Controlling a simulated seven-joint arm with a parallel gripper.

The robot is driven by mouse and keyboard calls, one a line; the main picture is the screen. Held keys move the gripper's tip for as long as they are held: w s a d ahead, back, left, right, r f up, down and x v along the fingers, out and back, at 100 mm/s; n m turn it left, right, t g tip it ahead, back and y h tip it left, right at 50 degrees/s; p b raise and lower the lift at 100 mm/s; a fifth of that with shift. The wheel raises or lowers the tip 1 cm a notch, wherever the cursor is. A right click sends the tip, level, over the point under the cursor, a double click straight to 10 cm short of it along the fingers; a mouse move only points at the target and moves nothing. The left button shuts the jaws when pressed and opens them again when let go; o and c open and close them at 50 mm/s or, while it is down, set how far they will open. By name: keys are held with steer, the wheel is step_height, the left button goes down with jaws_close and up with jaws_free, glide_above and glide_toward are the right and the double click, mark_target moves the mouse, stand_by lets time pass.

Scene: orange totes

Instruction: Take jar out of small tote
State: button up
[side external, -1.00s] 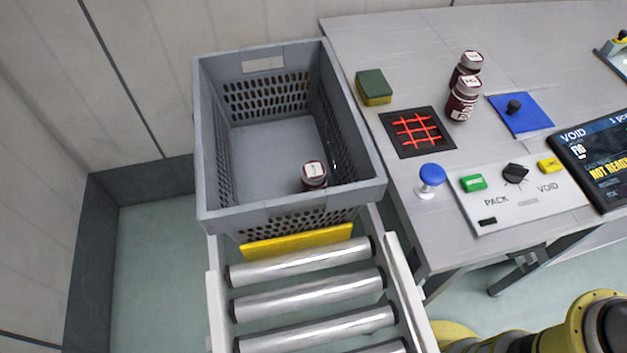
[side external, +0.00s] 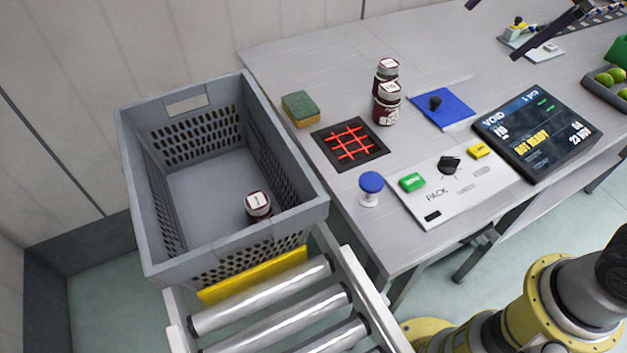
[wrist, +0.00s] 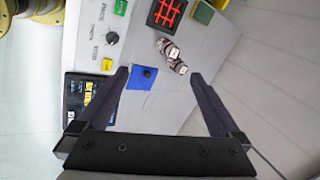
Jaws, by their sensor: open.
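A grey slatted tote (side external: 313,207) stands on the roller conveyor at the left of the side view. One dark red jar with a white lid (side external: 258,207) stands inside it, near the front right corner. Two similar jars stand on the table, the rear one (side external: 386,70) partly behind the front one (side external: 387,108). My gripper (side external: 492,31) is open and empty, at the top right of the side view, far from the tote. In the wrist view, my gripper (wrist: 158,73) points down over the table, with a blue pad and two jars beyond its fingers.
The table holds a green-yellow sponge (side external: 300,109), a red grid (side external: 350,143), a blue-topped button (side external: 370,188), a button panel (side external: 450,187), a blue pad (side external: 443,109) and a screen (side external: 537,133). A tray of green fruit (side external: 610,85) lies far right. Rollers (side external: 265,295) front the tote.

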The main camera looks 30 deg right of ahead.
steer(key=w+a+f+m+g, duration=0.1)
steer(key=w+a+f+m, duration=0.15)
steer(key=w+a, duration=0.65)
steer(key=g, duration=0.4)
glide_above(259, 202)
step_height(259, 202, down, 24)
steer(key=shift+s+f+n+h, duration=0.25)
steer(key=shift+f+n+h, duration=0.15)
steer(key=shift+f, duration=0.1)
steer(key=f, duration=0.6)
steer(key=shift+w+f, duration=0.2)
steer(key=shift+f, duration=0.2)
steer(key=shift+w+a+f, duration=0.1)
steer(key=shift+w+f, duration=0.1)
steer(key=shift+f, duration=1.3)
steer(key=shift+w+a+f, duration=0.1)
steer(key=shift+w+f, duration=0.1)
steer(key=shift+f, duration=1.25)
